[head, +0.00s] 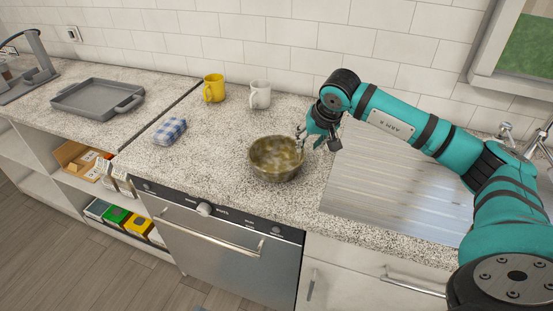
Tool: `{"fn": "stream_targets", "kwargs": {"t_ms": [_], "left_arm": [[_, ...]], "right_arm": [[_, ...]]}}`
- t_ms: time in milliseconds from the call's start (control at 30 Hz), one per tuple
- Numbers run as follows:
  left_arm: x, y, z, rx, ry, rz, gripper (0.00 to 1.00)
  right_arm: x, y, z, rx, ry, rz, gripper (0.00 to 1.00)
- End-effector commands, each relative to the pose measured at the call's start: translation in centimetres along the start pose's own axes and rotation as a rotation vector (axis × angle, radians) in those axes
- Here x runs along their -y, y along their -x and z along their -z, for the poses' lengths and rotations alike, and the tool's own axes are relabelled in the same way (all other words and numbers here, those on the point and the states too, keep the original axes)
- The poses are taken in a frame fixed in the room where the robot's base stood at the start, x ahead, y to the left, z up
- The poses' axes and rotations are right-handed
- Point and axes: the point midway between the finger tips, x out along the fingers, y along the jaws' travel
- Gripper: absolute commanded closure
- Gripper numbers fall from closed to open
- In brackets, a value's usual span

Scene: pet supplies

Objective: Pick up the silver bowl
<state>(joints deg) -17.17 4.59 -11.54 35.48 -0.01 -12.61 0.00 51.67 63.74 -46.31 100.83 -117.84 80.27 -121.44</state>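A round metal bowl (274,161) stands upright on the speckled counter, above the built-in appliance. It looks brownish silver and its inside is mottled. My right gripper (302,148) comes in from the right and points down at the bowl's right rim. Its fingers are small and partly merge with the rim in the head view. I cannot tell whether they touch the rim or are closed on it. The bowl appears to rest on the counter. My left gripper does not show.
A yellow mug (214,88) and a white mug (260,95) stand behind the bowl by the tiled wall. A folded checked cloth (170,131) lies left of the bowl. A grey tray (98,99) is further left. A metal drainboard (385,185) lies at right.

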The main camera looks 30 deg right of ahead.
Motion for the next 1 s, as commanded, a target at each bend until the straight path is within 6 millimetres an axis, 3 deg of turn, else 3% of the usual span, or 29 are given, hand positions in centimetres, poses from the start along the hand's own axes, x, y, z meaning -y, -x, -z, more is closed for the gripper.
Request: {"fn": "stream_targets", "kwargs": {"t_ms": [133, 367, 633, 933, 1000], "left_arm": [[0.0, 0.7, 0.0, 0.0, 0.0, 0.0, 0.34], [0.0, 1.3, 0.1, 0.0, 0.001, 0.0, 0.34], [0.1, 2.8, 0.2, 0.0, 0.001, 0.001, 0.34], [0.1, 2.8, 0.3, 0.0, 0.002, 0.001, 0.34], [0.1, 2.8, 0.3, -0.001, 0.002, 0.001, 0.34]], "right_arm": [[0.1, -2.1, -0.1, 0.003, -0.001, 0.001, 0.68], [0.1, -3.7, -0.2, 0.003, 0.0, 0.001, 0.68], [0.1, -7.5, -0.5, 0.003, -0.003, 0.002, 0.68], [0.0, -8.3, -0.5, 0.0, 0.0, 0.001, 0.68], [0.0, -8.2, -0.5, 0.0, 0.0, 0.002, 0.75]]}}
